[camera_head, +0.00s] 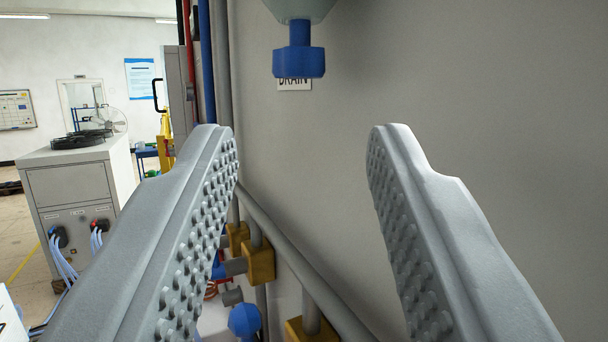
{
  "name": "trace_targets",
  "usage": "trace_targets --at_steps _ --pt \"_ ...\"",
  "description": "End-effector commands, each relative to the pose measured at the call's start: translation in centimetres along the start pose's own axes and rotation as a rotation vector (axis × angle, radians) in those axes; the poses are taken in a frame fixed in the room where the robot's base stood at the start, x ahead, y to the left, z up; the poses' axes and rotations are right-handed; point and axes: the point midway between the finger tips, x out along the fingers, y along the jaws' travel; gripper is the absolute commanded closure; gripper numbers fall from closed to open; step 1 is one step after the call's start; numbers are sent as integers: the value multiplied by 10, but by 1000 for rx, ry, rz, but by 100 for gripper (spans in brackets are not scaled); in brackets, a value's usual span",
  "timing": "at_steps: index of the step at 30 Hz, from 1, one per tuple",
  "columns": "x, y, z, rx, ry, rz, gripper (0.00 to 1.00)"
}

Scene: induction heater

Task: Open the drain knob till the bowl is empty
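A white label reading DRAIN (294,84) is on the grey wall behind, partly covered by the knob. My gripper (303,140) is open and empty, with its two studded grey fingers wide apart. The knob lies beyond and above the fingertips, in line with the gap between them, and nothing touches it.
A grey wall panel (480,90) fills the right side. Grey pipes with yellow clamps (257,262) run along its foot, with a blue round knob (245,320) below. A blue pipe (206,60) stands left of the panel. A grey cabinet (80,190) stands farther left on open floor.

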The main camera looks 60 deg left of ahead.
Motion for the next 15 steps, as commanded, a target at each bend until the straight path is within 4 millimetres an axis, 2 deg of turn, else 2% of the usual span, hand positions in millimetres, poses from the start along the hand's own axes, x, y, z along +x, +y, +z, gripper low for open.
trace_targets --at_steps 3,9,15 --pt "-25 0 -1 -1 0 3 62" --pt "-61 0 -1 -1 1 3 62" --pt "-83 0 0 -1 0 2 62"
